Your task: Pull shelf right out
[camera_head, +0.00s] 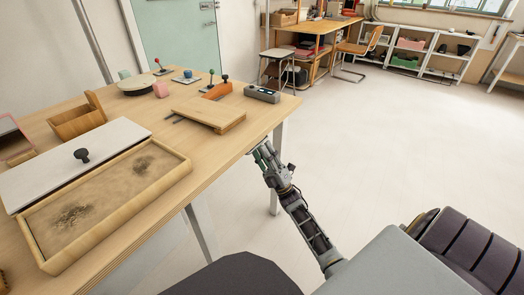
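No part here is clearly marked as the right shelf. The nearest flat wooden piece is a low board (210,113) with thin rails at its left, lying on the table near the right edge. My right gripper (259,148) is at the table's right edge, below the board in the picture. Its fingertips are small and partly hidden against the table edge, so I cannot tell whether they are open or touching anything. My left gripper is not in view.
The wooden table (150,107) holds a sand tray (182,172), a white panel (50,176) with a black knob, a wooden holder (75,121), a grey device (262,94) and small joysticks. Open floor (385,150) lies right of the table. White shelves (425,65) stand far back.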

